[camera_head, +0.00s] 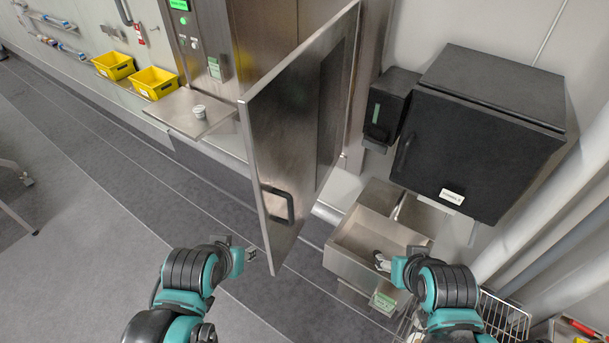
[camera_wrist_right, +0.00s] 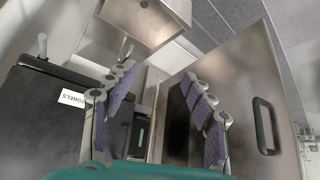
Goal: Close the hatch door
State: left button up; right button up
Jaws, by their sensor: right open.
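The hatch door (camera_head: 285,150) is a tall brushed-metal panel, swung wide open from the wall hatch. My right gripper (camera_head: 382,262) is to the right of the door, in front of the sink. In the right wrist view its two ridged fingers (camera_wrist_right: 160,108) are spread with nothing between them. The door (camera_wrist_right: 240,70) and its handle (camera_wrist_right: 265,126) show at the right there.
A black towel cabinet (camera_head: 475,140) and a black dispenser (camera_head: 390,105) hang on the right wall. A metal sink (camera_head: 350,270) stands below. A shelf (camera_head: 190,118) with a small cup (camera_head: 199,111) and yellow bins (camera_head: 155,80) are left.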

jog(key=shift+w+a+f+m, duration=0.2)
jog(key=shift+a+m, duration=0.1)
jog(key=shift+m, duration=0.2)
jog(key=c, duration=0.5)
jog(key=w+a+f+m+y+b, duration=0.1)
jog(key=a+m, duration=0.1)
jog(key=m, duration=0.1)
jog(key=w+a+f+m+g+y+b, duration=0.1)
jog(key=w+a+m+y, duration=0.1)
jog(key=a+m, duration=0.1)
jog(key=w+a+f+m+g+y+b, duration=0.1)
jog(key=a+m, duration=0.2)
jog(key=m, duration=0.2)
jog(key=shift+w+f, duration=0.25)
jog(key=shift+f, duration=0.1)
grip_shut()
jog(key=m+g+y+b, duration=0.2)
jog(key=m+y+b, duration=0.25)
jog(key=m, duration=0.55)
send_near(277, 239)
notch_tip(277, 239, down, 5)
jog(key=a, duration=0.1)
jog(key=w+a, duration=0.1)
jog(key=a, duration=0.1)
jog(key=shift+w, duration=0.1)
jog(key=shift+w+a, duration=0.2)
jog(key=shift+a, duration=0.2)
jog(key=shift+r, duration=0.1)
